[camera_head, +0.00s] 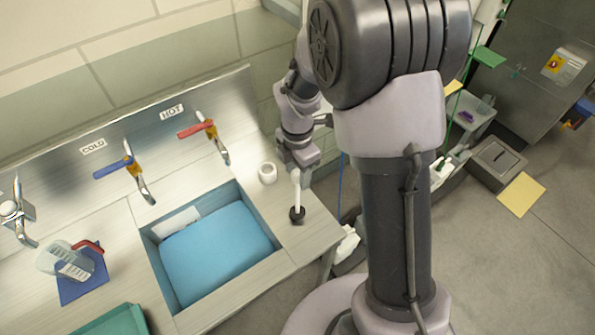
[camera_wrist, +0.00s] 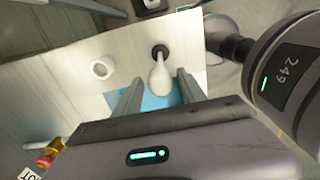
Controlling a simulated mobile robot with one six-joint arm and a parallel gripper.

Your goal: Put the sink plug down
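The sink plug (camera_head: 297,212) has a black round base and a long white handle. It appears to stand upright on the counter (camera_head: 322,228) to the right of the sink (camera_head: 282,262). In the wrist view its white handle (camera_wrist: 160,76) points up toward my gripper, with the black base beyond it. My gripper (camera_wrist: 158,80) is open, one finger on each side of the handle with a visible gap to both. In the head view my gripper (camera_head: 298,165) is directly above the plug, at the handle's top.
A small white cup or ring (camera_head: 267,173) stands close left of the plug. The sink holds a blue surface. Hot (camera_head: 206,130) and cold (camera_head: 130,168) taps rise behind. Bare counter lies around the plug, near the right edge.

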